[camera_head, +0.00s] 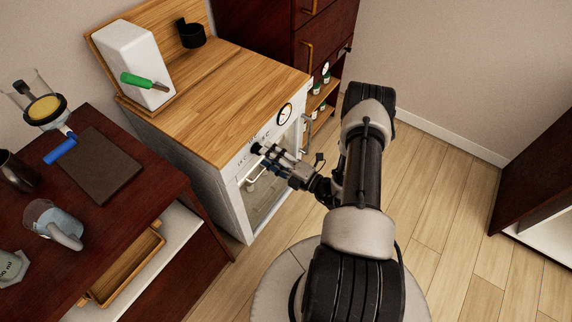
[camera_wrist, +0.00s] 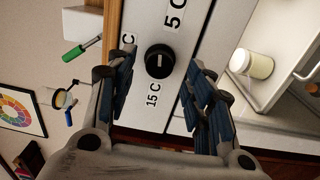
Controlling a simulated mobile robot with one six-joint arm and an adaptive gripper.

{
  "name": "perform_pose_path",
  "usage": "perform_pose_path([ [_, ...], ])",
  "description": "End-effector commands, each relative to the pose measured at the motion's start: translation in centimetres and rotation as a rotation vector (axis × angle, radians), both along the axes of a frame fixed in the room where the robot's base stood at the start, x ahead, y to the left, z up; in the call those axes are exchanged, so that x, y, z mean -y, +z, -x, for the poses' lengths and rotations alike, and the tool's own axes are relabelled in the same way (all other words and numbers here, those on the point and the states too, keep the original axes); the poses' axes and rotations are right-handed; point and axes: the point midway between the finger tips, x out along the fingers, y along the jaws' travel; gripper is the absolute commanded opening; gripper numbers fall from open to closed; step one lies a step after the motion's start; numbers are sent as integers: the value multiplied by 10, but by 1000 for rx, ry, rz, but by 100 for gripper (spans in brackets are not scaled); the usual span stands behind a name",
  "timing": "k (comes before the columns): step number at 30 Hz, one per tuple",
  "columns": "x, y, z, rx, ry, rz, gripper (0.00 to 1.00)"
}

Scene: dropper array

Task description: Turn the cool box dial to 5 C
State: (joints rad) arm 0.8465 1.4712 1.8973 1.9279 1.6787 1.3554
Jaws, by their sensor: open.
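The cool box (camera_head: 234,190) is white with a wooden top, and its front faces my arm. Its round black dial (camera_wrist: 159,60) is near the middle of the wrist view, on the white front panel. A short white mark shows on the knob; I cannot tell which end points. The "5 C" label (camera_wrist: 174,14) is above the dial in that view, "15 C" (camera_wrist: 153,95) below it, and a partly hidden label ending in "C" (camera_wrist: 130,41) to the left. My gripper (camera_head: 265,157) is open, with one finger on each side of the dial and visible gaps between (camera_wrist: 160,82).
A round gauge (camera_head: 285,114) sits farther right on the front panel. Below the panel is a glazed front with a handle (camera_head: 306,130). A pale jar (camera_wrist: 252,65) stands inside. The dark table (camera_head: 92,238) at left holds labware. The floor at right is clear.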

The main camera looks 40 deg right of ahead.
Motion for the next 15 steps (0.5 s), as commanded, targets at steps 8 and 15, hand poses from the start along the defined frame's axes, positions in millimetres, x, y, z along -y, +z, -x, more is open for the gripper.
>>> perform_pose_path([
  [8,23,-2,57,-1,-7,-2,48],
  [15,30,-2,81,0,-2,1,48],
])
